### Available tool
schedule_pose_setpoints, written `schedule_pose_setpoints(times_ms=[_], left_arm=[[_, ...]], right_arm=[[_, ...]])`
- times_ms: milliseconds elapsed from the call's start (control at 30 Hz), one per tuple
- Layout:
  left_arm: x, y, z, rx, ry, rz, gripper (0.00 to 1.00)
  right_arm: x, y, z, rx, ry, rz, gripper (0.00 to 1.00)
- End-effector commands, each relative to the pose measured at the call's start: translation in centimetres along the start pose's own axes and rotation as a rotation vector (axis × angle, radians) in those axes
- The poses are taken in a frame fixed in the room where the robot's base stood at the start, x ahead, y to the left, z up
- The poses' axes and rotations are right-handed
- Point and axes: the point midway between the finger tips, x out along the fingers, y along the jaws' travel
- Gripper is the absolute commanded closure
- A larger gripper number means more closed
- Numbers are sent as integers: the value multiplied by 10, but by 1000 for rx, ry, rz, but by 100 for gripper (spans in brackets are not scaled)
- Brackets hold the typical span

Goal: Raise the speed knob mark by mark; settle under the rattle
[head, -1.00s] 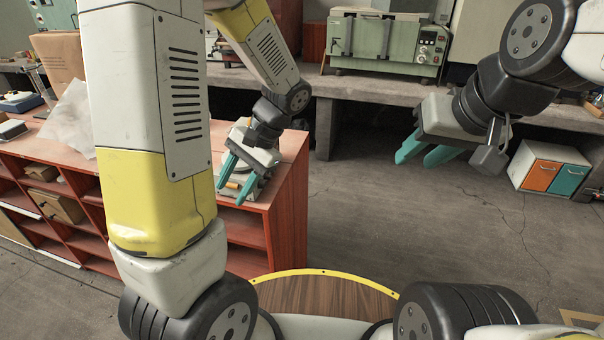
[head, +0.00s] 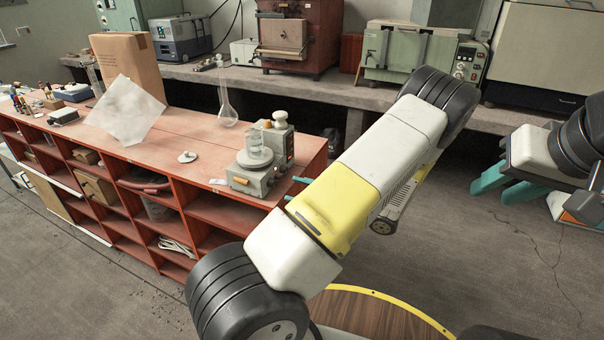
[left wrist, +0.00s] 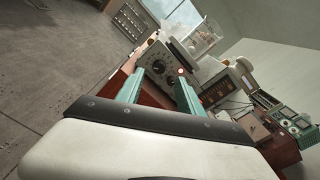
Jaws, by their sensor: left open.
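A grey stirrer unit (head: 249,182) stands at the right end of the red bench, with a clear glass vessel (head: 255,152) on top. In the left wrist view, a grey panel with a round dark knob (left wrist: 157,68) and a lit orange-red lamp (left wrist: 180,71) lies ahead, between the fingertips in the picture. The knob's marks are too small to read. My left gripper (head: 295,188) is open beside the unit's right side, partly hidden by my arm; its parted teal fingers also show in the left wrist view (left wrist: 160,83). They appear apart from the knob. My right gripper (head: 506,186) is open and empty over the floor.
Ovens (head: 420,55) line the concrete bench behind. The red bench's middle top is mostly clear.

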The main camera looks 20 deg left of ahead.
Motion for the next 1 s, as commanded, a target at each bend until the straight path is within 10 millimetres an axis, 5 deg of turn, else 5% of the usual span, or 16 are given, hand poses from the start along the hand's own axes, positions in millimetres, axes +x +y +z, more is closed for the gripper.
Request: schedule_pose_setpoints(times_ms=[300,700,933,1000], left_arm=[[50,1,1,0,-1,5,56],[61,1,0,0,1,4,56],[60,1,0,0,1,4,97],[60,1,0,0,1,4,100]], right_arm=[[0,0,0,0,0,0,63],[0,0,0,0,0,0,63],[0,0,0,0,0,0,63],[0,0,0,0,0,0,63]])
